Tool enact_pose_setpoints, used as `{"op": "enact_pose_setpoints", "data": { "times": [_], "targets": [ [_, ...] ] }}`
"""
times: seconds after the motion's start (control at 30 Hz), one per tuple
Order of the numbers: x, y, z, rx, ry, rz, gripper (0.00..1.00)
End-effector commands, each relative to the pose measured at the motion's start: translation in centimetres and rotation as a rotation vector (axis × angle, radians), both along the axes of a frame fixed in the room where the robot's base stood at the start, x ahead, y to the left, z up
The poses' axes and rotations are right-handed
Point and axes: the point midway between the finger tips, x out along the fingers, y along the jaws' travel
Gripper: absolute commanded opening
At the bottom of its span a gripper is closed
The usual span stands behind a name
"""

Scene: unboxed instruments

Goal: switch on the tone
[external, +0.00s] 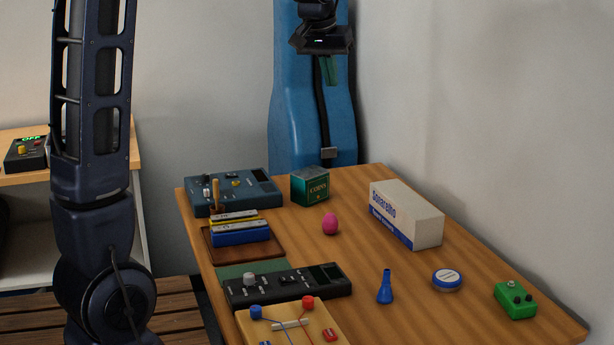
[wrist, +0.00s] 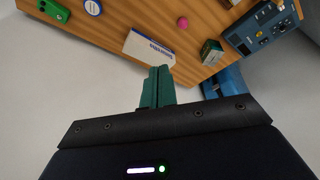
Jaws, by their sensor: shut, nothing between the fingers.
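My gripper (external: 328,72) hangs high above the far end of the table, in front of a blue instrument case. Its green fingers (wrist: 157,88) are together and empty in the wrist view. A blue-grey device with knobs and switches (external: 232,191) stands at the table's far left corner; it also shows at the top right of the wrist view (wrist: 262,30). A black device with a pale knob and dark display (external: 288,286) lies nearer the camera. A black box with a lit green OFF display (external: 26,154) sits on a side shelf. I cannot tell which one makes the tone.
On the table (external: 355,268) are a green COINS box (external: 310,186), pink egg (external: 330,224), white-blue carton (external: 406,215), blue cone (external: 385,287), round tin (external: 447,280), green pedal (external: 515,300), harmonicas (external: 240,234) on a brown tray and a wooden board with wires (external: 290,326).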

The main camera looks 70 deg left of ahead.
Motion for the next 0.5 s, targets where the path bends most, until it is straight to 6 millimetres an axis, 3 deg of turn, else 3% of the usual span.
{"op": "enact_pose_setpoints", "data": {
  "times": [0.23,0.5],
  "targets": [
    [1.2,8.5,-2.4,-0.003,0.016,0.132,0.00],
    [1.2,17.7,-5.6,-0.002,0.033,0.270,0.00]
  ]
}}
